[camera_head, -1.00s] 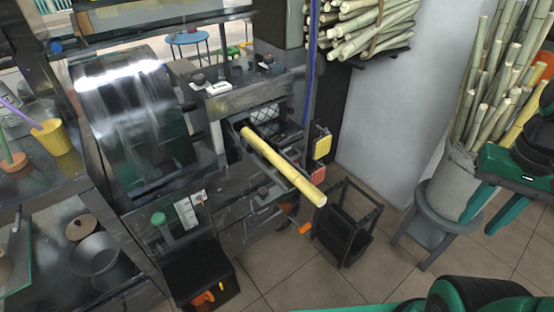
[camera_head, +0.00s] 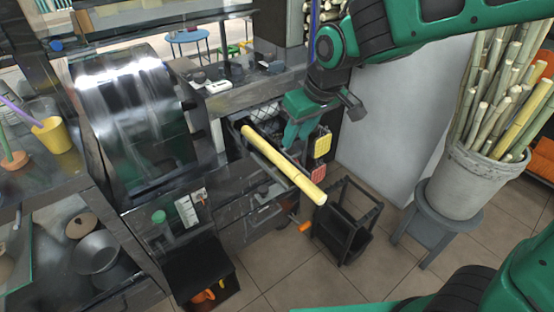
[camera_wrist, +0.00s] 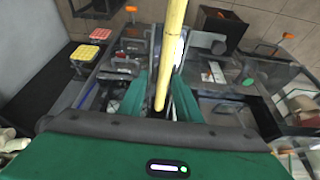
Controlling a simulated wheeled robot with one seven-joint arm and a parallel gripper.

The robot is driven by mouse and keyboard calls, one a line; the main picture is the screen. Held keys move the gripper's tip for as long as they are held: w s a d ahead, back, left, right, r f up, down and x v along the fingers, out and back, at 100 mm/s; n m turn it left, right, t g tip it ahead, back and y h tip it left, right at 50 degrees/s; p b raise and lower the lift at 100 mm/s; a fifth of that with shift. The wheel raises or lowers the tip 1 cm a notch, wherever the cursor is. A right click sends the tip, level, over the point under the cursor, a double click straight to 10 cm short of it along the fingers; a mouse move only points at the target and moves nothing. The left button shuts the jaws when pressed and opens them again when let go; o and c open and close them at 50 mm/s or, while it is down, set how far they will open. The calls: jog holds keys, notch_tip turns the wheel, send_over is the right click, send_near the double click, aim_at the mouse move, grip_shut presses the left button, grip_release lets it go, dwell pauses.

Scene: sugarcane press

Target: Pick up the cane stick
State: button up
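The yellow cane stick (camera_head: 285,166) sticks out of the front of the press (camera_head: 262,112), sloping down to the right. Its outer end is free. My gripper (camera_head: 296,138) hangs just behind the stick, near its middle, pointing down. In the wrist view the two green fingers (camera_wrist: 161,88) are apart, and the cane stick (camera_wrist: 171,45) shows between them in the picture. The fingers do not visibly touch the stick. I cannot tell how far the stick lies beyond the fingertips.
Yellow and red buttons (camera_head: 322,145) are close to the right of my gripper. A dark stand (camera_head: 347,222) is below the stick's free end. A bucket of canes (camera_head: 462,185) stands on a stool at the right. A large metal drum (camera_head: 135,115) is at the left.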

send_over(279, 156)
jog(key=s+d, duration=0.2)
jog(key=f, duration=0.4)
jog(key=shift+s+a+f, duration=0.15)
jog(key=shift+a+f, duration=0.05)
jog(key=shift+f, duration=0.05)
jog(key=shift+x, duration=3)
jog(key=shift+c, duration=0.4)
jog(key=shift+a, duration=0.1)
grip_shut()
jog(key=shift+r, duration=0.1)
